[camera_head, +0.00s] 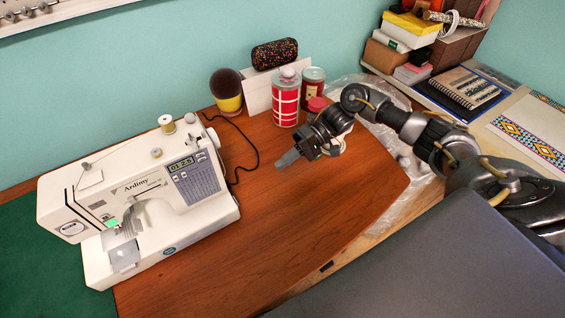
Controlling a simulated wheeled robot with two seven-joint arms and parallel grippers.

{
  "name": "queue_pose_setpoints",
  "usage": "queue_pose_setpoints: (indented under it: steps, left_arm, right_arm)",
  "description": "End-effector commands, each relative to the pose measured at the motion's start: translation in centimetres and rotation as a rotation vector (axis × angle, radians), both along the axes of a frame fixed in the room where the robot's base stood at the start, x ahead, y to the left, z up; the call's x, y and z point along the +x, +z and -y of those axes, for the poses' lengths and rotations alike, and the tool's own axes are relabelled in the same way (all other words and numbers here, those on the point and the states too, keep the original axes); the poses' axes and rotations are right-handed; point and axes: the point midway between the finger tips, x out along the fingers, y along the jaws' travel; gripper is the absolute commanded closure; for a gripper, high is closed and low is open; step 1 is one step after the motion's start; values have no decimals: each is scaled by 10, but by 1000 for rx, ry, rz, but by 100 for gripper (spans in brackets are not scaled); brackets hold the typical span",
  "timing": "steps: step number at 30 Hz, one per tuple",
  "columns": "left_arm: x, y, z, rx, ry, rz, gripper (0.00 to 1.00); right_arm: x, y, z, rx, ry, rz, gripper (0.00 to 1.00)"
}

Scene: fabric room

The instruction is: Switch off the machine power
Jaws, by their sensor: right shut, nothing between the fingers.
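A white sewing machine (150,190) stands on the left part of the brown wooden table. Its display (181,164) is lit and shows digits, and a greenish light (112,223) glows near its needle area. A black cord (250,145) runs from behind the machine's right end across the table. I cannot make out a power switch; the machine's right side is mostly turned away. My right gripper (287,159) is shut and empty, above the table to the right of the machine, apart from it and pointing left. My left gripper is not in view.
A red patterned canister (286,100), a red-brown jar (313,88) and a pincushion-like ball in a yellow cup (228,92) stand behind my right gripper. A shelf with boxes and a notebook (466,90) is at upper right. The table's front middle (270,230) is clear.

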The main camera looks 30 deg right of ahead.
Motion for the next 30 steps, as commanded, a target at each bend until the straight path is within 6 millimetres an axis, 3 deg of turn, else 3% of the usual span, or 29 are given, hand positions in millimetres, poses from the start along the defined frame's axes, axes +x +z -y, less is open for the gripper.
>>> queue_pose_setpoints:
  steps: [9,19,23,30]
  left_arm:
    - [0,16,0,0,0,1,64]
    - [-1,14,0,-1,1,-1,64]
    - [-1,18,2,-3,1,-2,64]
    - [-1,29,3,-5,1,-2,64]
  right_arm:
    - [3,-11,3,-58,-3,3,100]
    - [2,-16,2,-63,-1,4,100]
    - [1,-20,-11,-61,1,3,100]
    - [-2,-39,-54,-59,1,2,100]
